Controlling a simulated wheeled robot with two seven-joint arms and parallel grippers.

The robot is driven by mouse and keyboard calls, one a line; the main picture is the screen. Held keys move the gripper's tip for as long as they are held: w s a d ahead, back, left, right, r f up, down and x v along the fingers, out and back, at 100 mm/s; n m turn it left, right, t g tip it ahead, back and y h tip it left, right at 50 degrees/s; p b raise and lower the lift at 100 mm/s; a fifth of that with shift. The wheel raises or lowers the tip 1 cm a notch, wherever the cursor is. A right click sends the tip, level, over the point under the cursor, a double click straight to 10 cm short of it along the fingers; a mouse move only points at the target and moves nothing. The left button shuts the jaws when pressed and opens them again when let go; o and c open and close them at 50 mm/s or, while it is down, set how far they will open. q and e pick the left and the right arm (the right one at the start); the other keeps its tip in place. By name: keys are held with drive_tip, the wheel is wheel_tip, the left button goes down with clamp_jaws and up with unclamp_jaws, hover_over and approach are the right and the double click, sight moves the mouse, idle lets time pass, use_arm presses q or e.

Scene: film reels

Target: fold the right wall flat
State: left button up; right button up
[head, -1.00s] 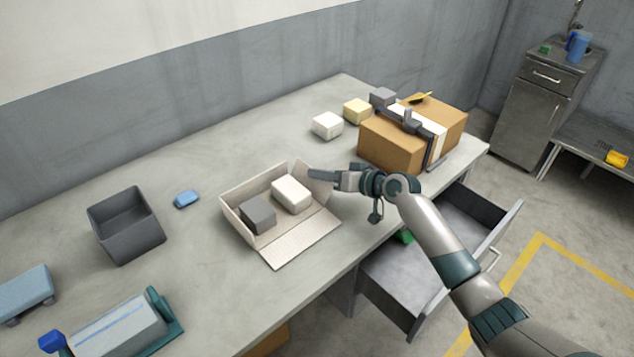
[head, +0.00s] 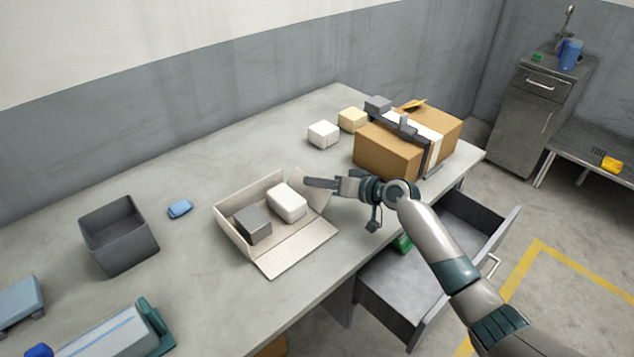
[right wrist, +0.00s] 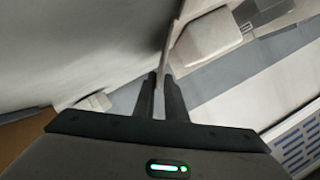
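The open cardboard box (head: 225,237) lies on the table. Its front wall (head: 295,255) lies folded outward on the table. Its right wall (head: 313,192) leans outward and is partly hidden by my right gripper (head: 308,182). In the right wrist view, the thin edge of the right wall (right wrist: 167,62) runs between the two close fingers of the right gripper (right wrist: 161,78), which look shut on it. A dark grey block (head: 253,224) and a white block (head: 287,202) are inside the box. My left gripper is not in view.
A large taped carton (head: 385,152) stands right of the box, behind my right arm. White (head: 323,134) and yellow (head: 352,119) blocks are near it. A grey bin (head: 120,240) and blue block (head: 180,208) are left. An open drawer (head: 400,300) is below.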

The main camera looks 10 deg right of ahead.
drive_tip(key=shift+d, duration=0.1)
